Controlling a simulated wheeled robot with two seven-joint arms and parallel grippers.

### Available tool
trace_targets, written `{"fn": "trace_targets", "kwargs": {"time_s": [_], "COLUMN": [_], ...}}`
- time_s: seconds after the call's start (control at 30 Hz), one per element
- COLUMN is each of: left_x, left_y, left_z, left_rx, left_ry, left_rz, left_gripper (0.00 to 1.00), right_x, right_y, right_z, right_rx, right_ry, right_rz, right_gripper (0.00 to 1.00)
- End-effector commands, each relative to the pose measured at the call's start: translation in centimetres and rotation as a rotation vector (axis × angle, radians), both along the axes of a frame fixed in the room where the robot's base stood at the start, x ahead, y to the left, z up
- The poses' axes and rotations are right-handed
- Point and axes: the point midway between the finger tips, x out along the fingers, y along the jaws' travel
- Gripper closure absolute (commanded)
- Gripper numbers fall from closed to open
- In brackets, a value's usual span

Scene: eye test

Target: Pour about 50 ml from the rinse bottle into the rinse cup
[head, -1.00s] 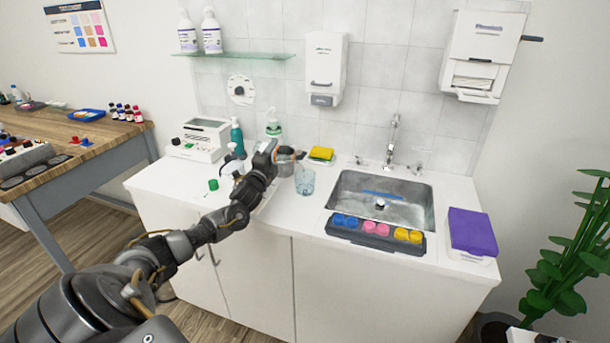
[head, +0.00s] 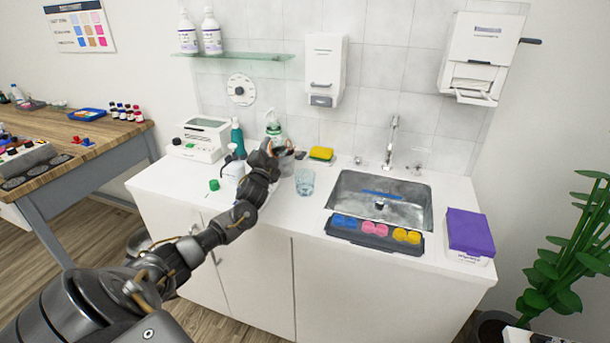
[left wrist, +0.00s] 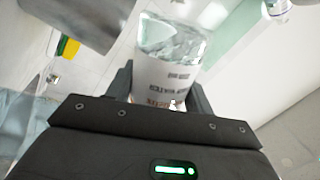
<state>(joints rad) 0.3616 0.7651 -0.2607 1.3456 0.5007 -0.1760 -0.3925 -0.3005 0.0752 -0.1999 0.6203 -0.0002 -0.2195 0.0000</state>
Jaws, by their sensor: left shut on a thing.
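The clear rinse cup (head: 305,183) stands upright on the white counter, left of the sink. It has a pale bluish tint; I cannot read its level. My left gripper (head: 282,147) is above and behind the cup, a little to its left. It is shut on the rinse bottle, which the fingers mostly hide in the head view. In the left wrist view the bottle (left wrist: 165,80) shows a white printed label and a clear upper part between the fingers. Its exact tilt is hard to judge. My right gripper is not in view.
A green cap (head: 214,185) lies on the counter. A yellow-green sponge (head: 321,154), the sink (head: 345,190) and a colored-pot tray (head: 335,232) are to the right.

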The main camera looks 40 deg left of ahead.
Motion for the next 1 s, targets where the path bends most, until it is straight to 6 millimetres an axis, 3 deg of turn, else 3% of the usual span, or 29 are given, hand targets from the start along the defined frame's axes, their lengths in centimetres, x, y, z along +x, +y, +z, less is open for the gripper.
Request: {"fn": "trace_targets", "kwargs": {"time_s": [1.0], "left_x": [0.00], "left_y": [0.01], "left_z": [0.04], "left_rx": [0.002], "left_ry": [0.000], "left_rz": [0.000], "left_gripper": [0.74], "right_x": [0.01], "right_y": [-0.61], "right_z": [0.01], "right_rx": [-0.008], "right_ry": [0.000], "right_rz": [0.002], "right_gripper": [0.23]}}
